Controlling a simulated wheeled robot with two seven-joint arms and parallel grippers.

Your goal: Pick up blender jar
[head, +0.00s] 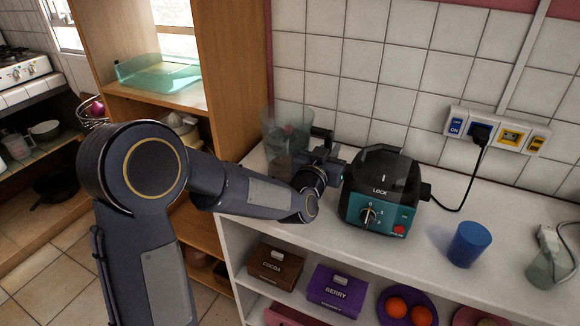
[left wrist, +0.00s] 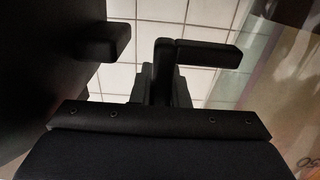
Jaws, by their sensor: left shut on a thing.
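The blender jar (head: 286,122) is a clear see-through vessel at the left end of the white counter, left of the blender base. Part of it also shows along the right edge of the left wrist view (left wrist: 275,90). My left gripper (head: 323,152) is at the jar's right side, shut on its dark handle. In the left wrist view, my left gripper (left wrist: 165,48) shows dark fingers against the tiles. Whether the jar's bottom touches the counter is hard to tell. The blender base (head: 368,195) is teal and black, with a dial. My right gripper is not in view.
The base's cord runs to the wall socket (head: 480,133). A wooden shelf (head: 237,80) rises close at left. Boxes and fruit sit below.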

